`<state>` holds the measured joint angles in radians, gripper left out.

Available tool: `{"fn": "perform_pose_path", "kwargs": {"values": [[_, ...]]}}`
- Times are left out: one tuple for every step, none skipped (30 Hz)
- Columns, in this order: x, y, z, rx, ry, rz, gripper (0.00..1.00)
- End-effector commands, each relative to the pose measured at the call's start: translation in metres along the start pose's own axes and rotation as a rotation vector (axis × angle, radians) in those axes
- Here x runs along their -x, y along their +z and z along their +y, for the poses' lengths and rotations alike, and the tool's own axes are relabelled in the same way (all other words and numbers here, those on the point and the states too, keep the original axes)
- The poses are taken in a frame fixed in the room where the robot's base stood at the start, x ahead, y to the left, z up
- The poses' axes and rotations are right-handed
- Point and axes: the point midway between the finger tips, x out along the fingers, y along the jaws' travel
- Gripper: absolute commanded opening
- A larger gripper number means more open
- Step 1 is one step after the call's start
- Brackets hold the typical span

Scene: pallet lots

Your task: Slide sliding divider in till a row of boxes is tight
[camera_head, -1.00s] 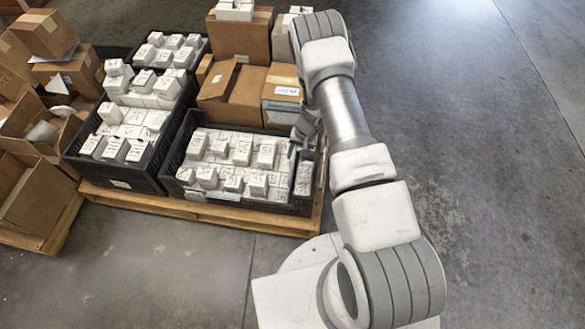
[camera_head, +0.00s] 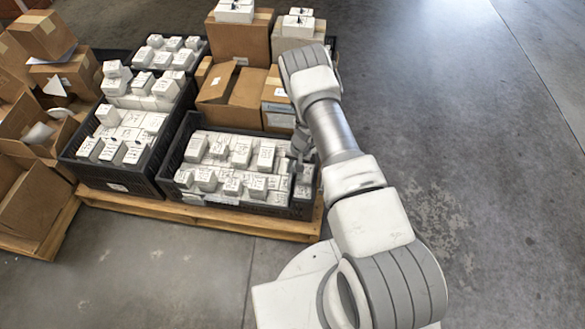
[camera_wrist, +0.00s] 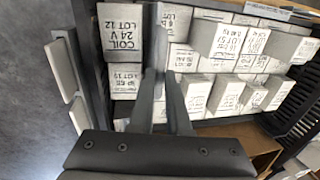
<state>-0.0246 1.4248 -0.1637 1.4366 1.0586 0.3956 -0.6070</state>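A black crate (camera_head: 250,208) on the pallet holds rows of white boxes (camera_head: 241,152). In the wrist view, a narrow dark upright panel, which looks like the sliding divider (camera_wrist: 152,38), stands between a column of lettered boxes (camera_wrist: 122,30) on the left and more white boxes (camera_wrist: 232,40) on the right. My gripper (camera_wrist: 160,76) reaches down at this panel, its fingertips beside or on it. A gap shows between the finger bases, but whether the tips pinch the panel is unclear. In the head view, my gripper (camera_head: 301,142) is at the crate's right end, partly hidden by my arm.
Another black crate (camera_head: 117,178) of white boxes stands directly left. Brown cartons (camera_head: 240,97) stand behind the crate. Open cartons (camera_head: 35,128) fill the far left. The wooden pallet edge (camera_head: 200,212) runs along the front. The concrete floor (camera_head: 470,130) to the right is clear.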

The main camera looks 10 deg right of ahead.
Motion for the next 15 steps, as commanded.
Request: {"fn": "perform_pose_path", "kwargs": {"values": [[0.0001,0.0000,0.0000,0.000,0.000,0.000,0.03],[0.0001,0.0000,0.0001,0.000,0.000,0.000,0.00],[0.0001,0.0000,0.0001,0.000,0.000,0.000,0.00],[0.0001,0.0000,0.0001,0.000,0.000,0.000,0.00],[0.0001,0.0000,0.0000,0.000,0.000,0.000,0.00],[0.0001,0.0000,0.0001,0.000,0.000,0.000,0.00],[0.0001,0.0000,0.0001,0.000,0.000,0.000,0.00],[0.0002,0.0000,0.0001,0.000,0.000,0.000,0.00],[0.0002,0.0000,0.0001,0.000,0.000,0.000,0.00],[0.0002,0.0000,0.0001,0.000,0.000,0.000,0.00],[0.0002,0.0001,0.0001,0.000,0.000,0.000,0.00],[0.0002,0.0000,0.0001,0.000,0.000,0.000,0.00],[0.0002,0.0000,0.0001,0.000,0.000,0.000,0.00],[0.0002,0.0000,0.0001,0.000,0.000,0.000,0.00],[0.0002,0.0001,0.0001,0.000,0.000,0.000,0.00]]}}
